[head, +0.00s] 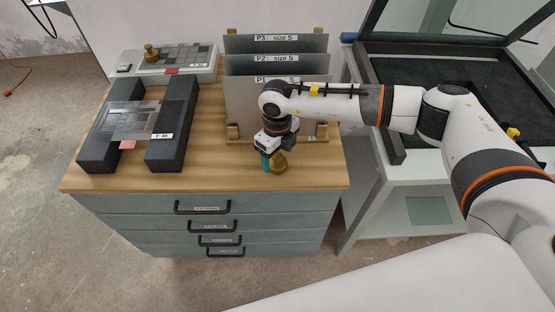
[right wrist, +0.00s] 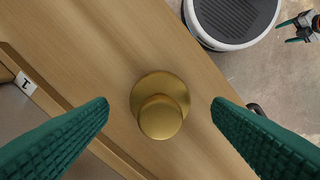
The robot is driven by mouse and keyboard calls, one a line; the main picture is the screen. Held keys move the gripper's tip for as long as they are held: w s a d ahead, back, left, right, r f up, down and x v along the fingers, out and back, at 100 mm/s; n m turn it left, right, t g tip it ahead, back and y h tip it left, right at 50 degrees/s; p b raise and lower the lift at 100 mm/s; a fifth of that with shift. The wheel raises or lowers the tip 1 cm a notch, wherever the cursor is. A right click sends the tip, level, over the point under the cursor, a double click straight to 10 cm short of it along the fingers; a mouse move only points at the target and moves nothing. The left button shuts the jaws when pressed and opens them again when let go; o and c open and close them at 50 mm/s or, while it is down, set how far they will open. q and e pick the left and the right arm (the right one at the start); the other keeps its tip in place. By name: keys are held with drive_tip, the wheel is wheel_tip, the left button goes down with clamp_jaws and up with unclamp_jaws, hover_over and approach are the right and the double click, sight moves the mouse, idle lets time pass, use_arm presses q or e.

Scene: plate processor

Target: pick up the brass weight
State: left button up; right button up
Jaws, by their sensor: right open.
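A brass weight (head: 279,163) with a round knob stands on the front right of the wooden cabinet top (head: 215,170). In the right wrist view the brass weight (right wrist: 160,115) is upright, seen from above. My right gripper (right wrist: 160,106) is open, its green fingers on either side of the weight with a gap on both sides. In the head view my right gripper (head: 266,160) is low beside the weight and partly covers it. A second brass weight (head: 151,53) stands on a grey device at the back left. Part of my left gripper (right wrist: 300,27) shows small at the wrist view's upper right corner.
Upright plates P1 (head: 250,95), P2 (head: 245,65) and P3 (head: 240,43) stand in a wooden rack behind the right gripper. Two dark blocks (head: 172,125) carry a clear plate (head: 128,118) at left. A dark-lined open case (head: 450,70) is at right. The top's front middle is clear.

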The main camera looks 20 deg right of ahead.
drive_tip(key=shift+f, duration=1.3)
drive_tip(key=c, duration=1.1)
drive_tip(key=shift+r, duration=0.1)
drive_tip(key=shift+c, duration=1.3)
drive_tip(key=shift+r, duration=0.1)
